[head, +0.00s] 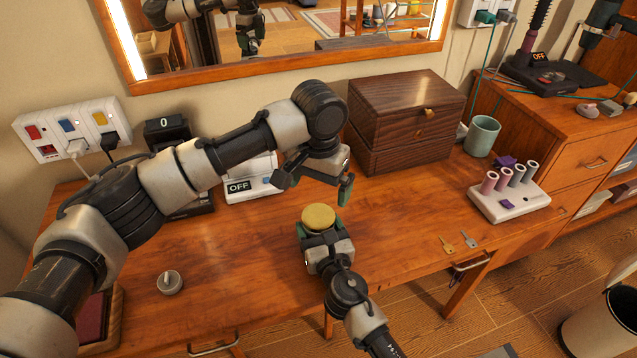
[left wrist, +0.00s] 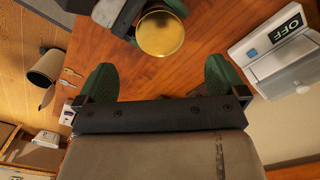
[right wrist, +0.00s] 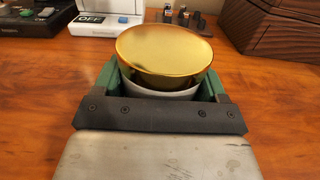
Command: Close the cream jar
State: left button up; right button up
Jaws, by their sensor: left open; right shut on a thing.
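The cream jar (right wrist: 160,90) has a pale body and a round gold lid (right wrist: 163,52) on top. The lid looks slightly tilted; I cannot tell whether it is screwed down. In the head view the gold lid (head: 318,216) is near the middle, over the table. My right gripper (head: 320,233) is shut around the jar body, which its fingers mostly hide. My left gripper (head: 316,184) is open and empty, above and behind the jar. In the left wrist view the gold lid (left wrist: 160,33) lies beyond the two green fingers, apart from them.
A dark wooden box (head: 408,120) stands behind on the wooden table (head: 235,270). A white device marked OFF (head: 255,185) is behind my left arm. A roller stand (head: 510,202), two keys (head: 458,240) and a green cup (head: 482,136) are right. A small grey knob (head: 169,282) lies front left.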

aim_at(319, 216)
pick_arm(q)
jog(key=shift+f, duration=0.1)
pick_arm(e)
jog(key=shift+f, duration=0.1)
pick_arm(q)
jog(key=shift+f, duration=3.9)
jog(key=c, duration=0.8)
jog(key=o, duration=0.8)
jog(key=shift+r, duration=0.1)
jog(key=shift+r, duration=2.2)
jog(key=shift+r, duration=0.1)
